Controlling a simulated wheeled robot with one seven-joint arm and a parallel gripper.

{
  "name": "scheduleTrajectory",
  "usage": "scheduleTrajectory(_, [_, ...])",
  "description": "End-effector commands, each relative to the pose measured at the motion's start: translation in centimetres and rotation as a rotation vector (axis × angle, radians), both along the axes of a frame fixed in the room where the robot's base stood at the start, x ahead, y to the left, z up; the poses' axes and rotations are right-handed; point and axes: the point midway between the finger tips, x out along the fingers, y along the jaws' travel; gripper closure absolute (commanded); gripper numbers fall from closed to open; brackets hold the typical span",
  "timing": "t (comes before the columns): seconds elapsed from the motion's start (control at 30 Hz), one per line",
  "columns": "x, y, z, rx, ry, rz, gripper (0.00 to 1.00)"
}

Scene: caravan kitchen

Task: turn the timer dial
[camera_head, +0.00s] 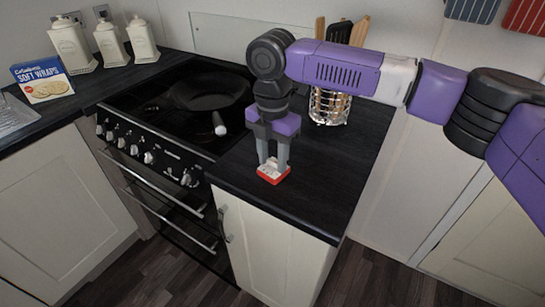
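The timer (273,176) is a small red and white object lying on the dark worktop near its front edge. My gripper (273,164) points straight down over it. Its two grey fingers stand apart, with their tips at the timer's white top. I cannot tell whether the fingers touch the dial or press on it. The dial itself is too small and too covered by the fingers to read.
A black stove (170,105) with a frying pan (209,92) stands to the left. A utensil holder (329,106) is behind my gripper, under my arm. White canisters (109,45) and a soft wraps box (44,80) stand far left. The worktop (335,170) right of the timer is clear.

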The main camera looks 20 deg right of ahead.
Motion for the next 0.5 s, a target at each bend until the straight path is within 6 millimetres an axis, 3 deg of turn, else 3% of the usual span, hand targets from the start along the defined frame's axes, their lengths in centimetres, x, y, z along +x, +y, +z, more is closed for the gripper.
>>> scheduleTrajectory(0.03, [0.0,0.01,0.01,0.0,0.0,0.0,0.74])
scheduleTrajectory(0.17, [0.0,0.02,0.01,0.0,0.0,0.0,0.99])
scheduleTrajectory(0.5, [-0.02,0.15,0.31,0.004,0.003,-0.058,1.0])
